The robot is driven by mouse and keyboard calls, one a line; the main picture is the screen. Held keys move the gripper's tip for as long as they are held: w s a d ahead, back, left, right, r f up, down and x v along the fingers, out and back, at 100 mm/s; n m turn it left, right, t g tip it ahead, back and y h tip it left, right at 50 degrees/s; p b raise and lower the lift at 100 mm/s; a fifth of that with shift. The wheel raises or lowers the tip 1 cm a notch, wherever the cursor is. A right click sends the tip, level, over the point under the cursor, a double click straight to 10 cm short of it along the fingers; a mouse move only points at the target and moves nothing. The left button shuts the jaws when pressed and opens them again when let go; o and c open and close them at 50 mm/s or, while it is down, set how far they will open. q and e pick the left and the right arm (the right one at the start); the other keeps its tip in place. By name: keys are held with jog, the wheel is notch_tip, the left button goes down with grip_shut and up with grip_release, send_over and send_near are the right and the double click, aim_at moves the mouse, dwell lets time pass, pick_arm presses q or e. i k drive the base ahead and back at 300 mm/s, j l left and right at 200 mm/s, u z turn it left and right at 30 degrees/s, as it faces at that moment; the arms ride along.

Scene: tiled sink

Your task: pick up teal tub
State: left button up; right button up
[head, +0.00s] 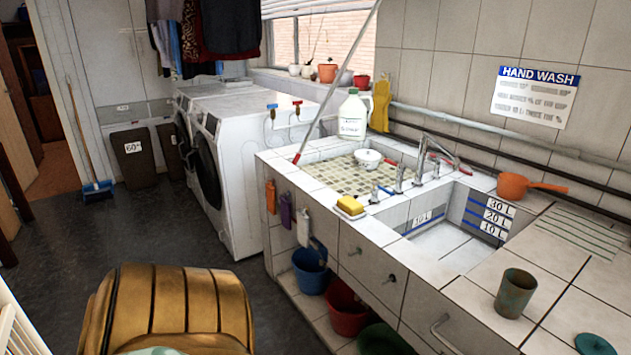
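A weathered teal-green tub (515,293), shaped like a cup, stands upright on the white tiled counter (475,303) to the right of the sink basin. Its surface has brownish patches, and its open top shows. A flat, round teal piece (595,344) lies nearer the front edge at the lower right. Neither of my grippers is in view, so no gripper shows near the tub.
The sink basin (440,243) lies left of the tub. An orange dipper (515,186) rests behind it. A yellow sponge (350,205) sits at the counter's left part. A gold-brown ribbed object (170,310) fills the lower left foreground. Counter around the tub is clear.

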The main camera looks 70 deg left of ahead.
aim_at(514, 295)
jog(key=i+j+u, duration=0.15)
jog(key=j+u, duration=0.2)
jog(key=i+j+u, duration=0.2)
jog(key=u, duration=0.2)
jog(key=i+j+u, duration=0.45)
jog(key=i+j, duration=0.25)
jog(key=i, duration=0.15)
jog(key=i+j+u, duration=0.1)
jog(key=i+j, duration=0.2)
jog(key=i, duration=0.25)
jog(key=z, duration=0.45)
jog(key=k+j+z, duration=0.1)
jog(key=j+z, duration=0.35)
jog(key=k+j+z, duration=0.15)
jog(key=j+z, duration=0.25)
jog(key=k+j+z, duration=0.15)
jog(key=z, duration=0.3)
jog(key=i+j, duration=0.25)
jog(key=j, duration=0.15)
